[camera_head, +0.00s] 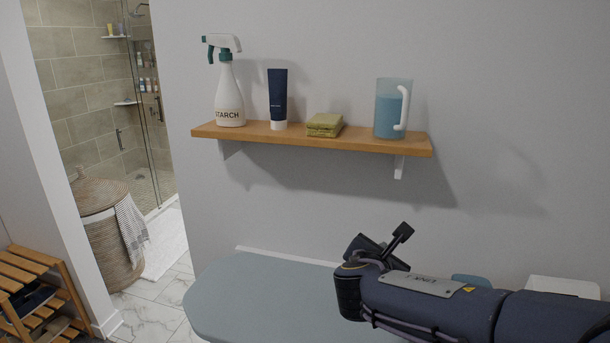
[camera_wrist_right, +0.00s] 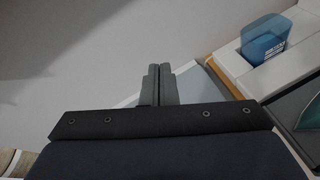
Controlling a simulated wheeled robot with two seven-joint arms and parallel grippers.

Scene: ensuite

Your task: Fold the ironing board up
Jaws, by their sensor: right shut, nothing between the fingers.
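The ironing board (camera_head: 250,302) shows its blue-grey rounded end in the lower middle of the head view. Its top lies flat and open beside the wall, and the rest is hidden behind my right arm and below the picture. My right gripper (camera_head: 394,242) is above the board, near the wall, with its fingers pointing up and away. In the right wrist view its fingers (camera_wrist_right: 159,78) are pressed together with nothing between them. The board's legs are out of sight. My left gripper is not in view.
A wooden wall shelf (camera_head: 300,138) above holds a starch spray bottle (camera_head: 229,95), a dark tube (camera_head: 278,98), yellow sponges or cloths (camera_head: 325,125) and a blue jug (camera_head: 392,110). A wicker basket (camera_head: 105,250) and slatted rack (camera_head: 40,292) stand left. A blue container (camera_wrist_right: 264,38) shows at right.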

